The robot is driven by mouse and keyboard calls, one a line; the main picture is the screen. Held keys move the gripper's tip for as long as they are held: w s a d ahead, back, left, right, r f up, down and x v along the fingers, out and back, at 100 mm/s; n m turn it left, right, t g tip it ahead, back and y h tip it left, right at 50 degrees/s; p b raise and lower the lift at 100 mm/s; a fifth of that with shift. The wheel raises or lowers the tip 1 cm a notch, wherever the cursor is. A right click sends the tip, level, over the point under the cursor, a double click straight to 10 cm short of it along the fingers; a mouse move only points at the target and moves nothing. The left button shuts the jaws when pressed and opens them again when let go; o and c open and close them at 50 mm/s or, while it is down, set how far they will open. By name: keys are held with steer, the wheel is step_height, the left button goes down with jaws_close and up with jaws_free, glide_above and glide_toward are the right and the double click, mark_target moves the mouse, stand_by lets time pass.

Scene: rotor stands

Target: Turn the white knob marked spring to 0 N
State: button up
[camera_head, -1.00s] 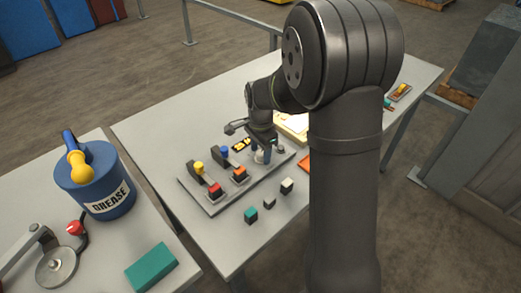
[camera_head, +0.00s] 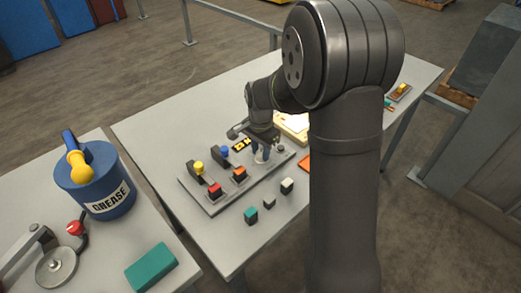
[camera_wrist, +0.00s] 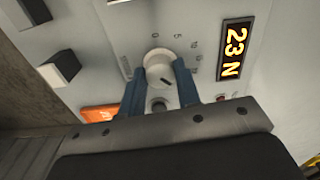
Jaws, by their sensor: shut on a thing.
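The round white knob (camera_wrist: 158,66) stands on a grey panel in the wrist view, with a dark line on its face toward the lower right. Small scale numbers, among them 5 and 10, ring it. My gripper (camera_wrist: 160,74) has its two blue fingers on either side of the knob, shut on it. A dark display (camera_wrist: 236,48) right of the knob reads 23 N in orange digits. In the head view, my gripper (camera_head: 263,150) reaches down to the panel (camera_head: 213,207), with the knob mostly hidden there.
The panel also bears a red button block (camera_head: 215,189), an orange one (camera_head: 239,174), a yellow-tipped lever (camera_head: 198,168) and a blue-tipped lever (camera_head: 223,152). Small blocks, one teal (camera_head: 251,216), lie in front. A grease tin (camera_head: 100,190) stands on the left table.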

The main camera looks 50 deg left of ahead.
steer(key=n, duration=0.4)
steer(key=shift+n, duration=0.3)
steer(key=n, duration=0.3)
steer(key=shift+d+n, duration=0.1)
steer(key=shift+n, duration=0.3)
steer(key=n, duration=0.7)
steer(key=shift+w+r, duration=0.1)
steer(key=shift+w, duration=0.05)
steer(key=n, duration=0.6)
steer(key=shift+w+n, duration=0.1)
steer(key=shift+n, duration=0.2)
steer(key=n, duration=0.5)
steer(key=o, duration=1)
